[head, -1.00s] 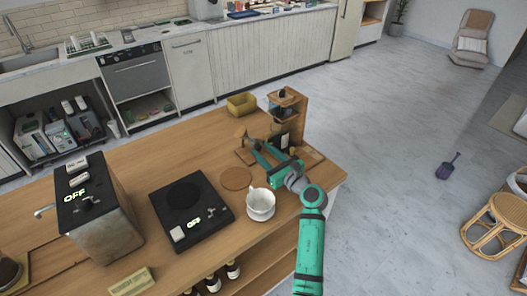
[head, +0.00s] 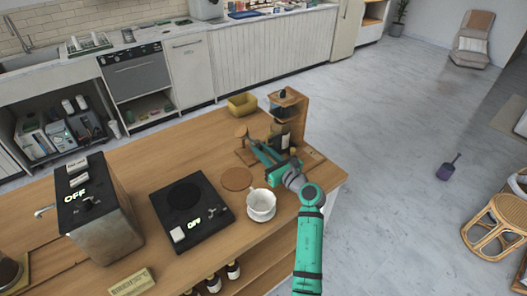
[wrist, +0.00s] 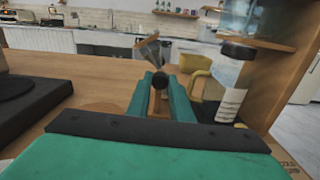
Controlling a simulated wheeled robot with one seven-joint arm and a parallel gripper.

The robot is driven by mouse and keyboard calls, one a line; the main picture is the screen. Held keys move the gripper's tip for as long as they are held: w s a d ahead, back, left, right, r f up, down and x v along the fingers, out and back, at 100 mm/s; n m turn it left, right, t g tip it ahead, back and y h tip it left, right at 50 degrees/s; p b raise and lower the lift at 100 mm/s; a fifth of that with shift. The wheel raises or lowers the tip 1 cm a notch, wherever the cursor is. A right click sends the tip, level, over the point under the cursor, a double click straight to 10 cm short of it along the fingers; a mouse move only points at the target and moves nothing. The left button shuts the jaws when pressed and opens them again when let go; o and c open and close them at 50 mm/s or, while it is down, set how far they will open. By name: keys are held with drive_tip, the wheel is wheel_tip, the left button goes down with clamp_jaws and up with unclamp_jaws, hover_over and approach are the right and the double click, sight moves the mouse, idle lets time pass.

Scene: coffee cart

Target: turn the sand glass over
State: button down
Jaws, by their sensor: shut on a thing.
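The sand glass (head: 241,132) shows in the head view as a small brownish piece with a round end, just beyond my fingertips. My gripper (head: 252,146) is shut on it above the back right part of the wooden counter. In the wrist view, the sand glass (wrist: 149,48) stands out tilted beyond my gripper (wrist: 160,85), with a dark round part between the fingers. Its lower part is hidden by the fingers, and I cannot tell whether it touches the counter.
A wooden shelf (head: 293,104) and a dark-capped bottle (wrist: 232,82) stand close to the right of my gripper. A yellow container (head: 242,104) is behind. A white cup (head: 261,206), a round brown mat (head: 236,179) and a black hot plate (head: 183,210) are nearer.

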drive_tip(key=shift+d+m, duration=0.3)
drive_tip(key=shift+d, duration=0.05)
drive_tip(key=shift+w+m, duration=0.1)
drive_tip(key=shift+m, duration=2.8)
drive_tip(key=shift+r, duration=0.1)
drive_tip(key=c, duration=1.6)
unclamp_jaws()
drive_tip(key=shift+a, duration=0.1)
drive_tip(key=shift+a, duration=0.1)
drive_tip(key=shift+s, duration=0.3)
drive_tip(key=v, duration=1)
drive_tip(key=shift+d, duration=0.3)
